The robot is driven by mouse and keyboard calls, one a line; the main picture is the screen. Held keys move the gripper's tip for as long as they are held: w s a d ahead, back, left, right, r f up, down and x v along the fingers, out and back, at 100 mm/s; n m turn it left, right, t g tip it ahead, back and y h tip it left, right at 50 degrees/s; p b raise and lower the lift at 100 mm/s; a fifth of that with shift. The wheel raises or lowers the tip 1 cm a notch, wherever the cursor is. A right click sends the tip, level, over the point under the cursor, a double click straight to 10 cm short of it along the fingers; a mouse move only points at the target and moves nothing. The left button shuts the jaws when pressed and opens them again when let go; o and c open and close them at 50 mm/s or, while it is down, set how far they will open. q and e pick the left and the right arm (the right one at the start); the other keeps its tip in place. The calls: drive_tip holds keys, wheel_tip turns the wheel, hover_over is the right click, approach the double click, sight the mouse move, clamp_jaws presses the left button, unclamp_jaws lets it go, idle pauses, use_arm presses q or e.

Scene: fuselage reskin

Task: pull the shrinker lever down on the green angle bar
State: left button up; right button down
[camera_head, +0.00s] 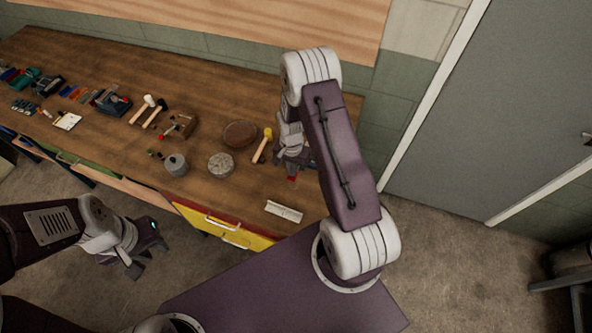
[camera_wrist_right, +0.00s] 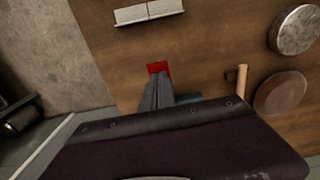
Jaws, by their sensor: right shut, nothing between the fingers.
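My right gripper (camera_head: 291,160) is low over the right end of the workbench, partly hidden by my arm. In the right wrist view its fingers (camera_wrist_right: 157,92) are shut and empty. A small red part (camera_wrist_right: 158,67), perhaps the lever's end, shows just beyond the fingertips; I cannot tell whether they touch it. It also shows in the head view (camera_head: 293,178). The shrinker's body is not clearly visible. A pale angle bar (camera_head: 284,211) lies on the bench near its front edge, apart from the gripper; it does not look green. My left gripper (camera_head: 149,258) is open and empty beyond the bench's front.
A yellow-headed mallet (camera_head: 263,145), a brown round dish (camera_head: 240,134) and a grey round block (camera_head: 221,165) are left of my right gripper. More tools lie along the wooden bench (camera_head: 200,100). A grey door (camera_head: 480,110) is at right.

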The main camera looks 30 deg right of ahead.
drive_tip(key=shift+f+b, duration=2)
drive_tip(key=shift+f, duration=0.65)
drive_tip(key=shift+r, duration=0.1)
wheel_tip(320, 180, up, 4)
drive_tip(key=p, duration=0.3)
wheel_tip(320, 180, up, 7)
drive_tip(key=p, duration=0.6)
drive_tip(key=shift+r, duration=0.1)
